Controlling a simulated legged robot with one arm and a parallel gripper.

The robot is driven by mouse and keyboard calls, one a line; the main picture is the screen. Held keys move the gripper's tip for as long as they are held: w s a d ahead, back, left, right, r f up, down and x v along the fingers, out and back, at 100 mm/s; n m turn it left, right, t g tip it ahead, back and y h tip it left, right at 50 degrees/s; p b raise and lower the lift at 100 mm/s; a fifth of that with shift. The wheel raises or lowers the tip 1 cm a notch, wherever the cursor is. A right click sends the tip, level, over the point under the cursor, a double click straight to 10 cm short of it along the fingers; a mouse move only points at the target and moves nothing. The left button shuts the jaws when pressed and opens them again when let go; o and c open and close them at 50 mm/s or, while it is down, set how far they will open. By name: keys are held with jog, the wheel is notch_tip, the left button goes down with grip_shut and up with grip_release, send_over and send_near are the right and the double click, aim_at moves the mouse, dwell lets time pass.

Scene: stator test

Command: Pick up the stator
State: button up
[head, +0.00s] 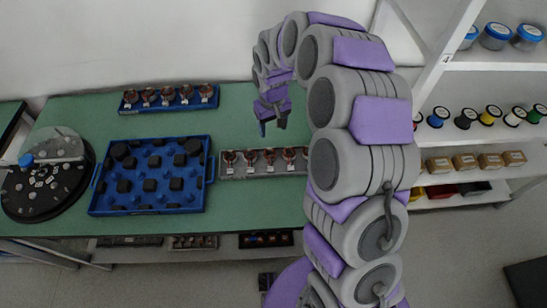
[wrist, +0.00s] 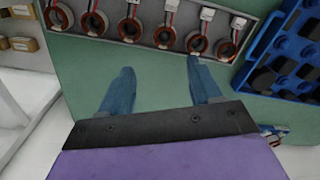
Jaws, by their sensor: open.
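Several stators, copper-coloured rings with white tags, stand in a row in a grey tray (head: 262,173) on the green table; one is this stator (head: 250,157). In the wrist view the row runs along the top, with one stator (wrist: 130,29) near the left finger and another stator (wrist: 197,43) just beyond the right finger. More stators (head: 168,95) stand in a blue rack at the back. My gripper (head: 272,128) is above the table, behind the grey tray in the head view. In the wrist view my gripper (wrist: 160,66) is open, with nothing between its blue fingers.
A blue crate (head: 150,208) with black blocks stands left of the grey tray. A round black turntable (head: 78,196) is at the far left. White shelves (head: 500,65) with spools, jars and boxes stand at the right. Green table surface (head: 235,105) is bare around my gripper.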

jog(key=b, duration=0.1)
send_near(269, 152)
jog(key=shift+s+a+f, duration=0.15)
jog(key=shift+s+a, duration=0.6)
jog(key=shift+s, duration=0.2)
jog(key=shift+d+f+b, duration=0.2)
jog(key=shift+d+f, duration=0.15)
jog(key=shift+f, duration=0.2)
jog(key=shift+d+f+b, duration=0.2)
jog(key=shift+d+f, duration=0.15)
jog(key=shift+f, duration=0.2)
jog(key=shift+d+f, duration=0.35)
jog(key=shift+d, duration=0.15)
jog(key=f, duration=0.1)
jog(key=a+f+b, duration=0.1)
jog(key=f, duration=0.2)
jog(key=shift+w+a+f+b, duration=0.2)
jog(key=shift+a+f+b, duration=0.15)
jog(key=shift+f+b, duration=0.05)
jog(key=shift+d, duration=0.35)
jog(key=shift+d+r, duration=0.1)
jog(key=shift+d, duration=0.25)
jog(key=shift+c, duration=1.3)
jog(key=shift+a, duration=0.4)
jog(key=c, duration=0.6)
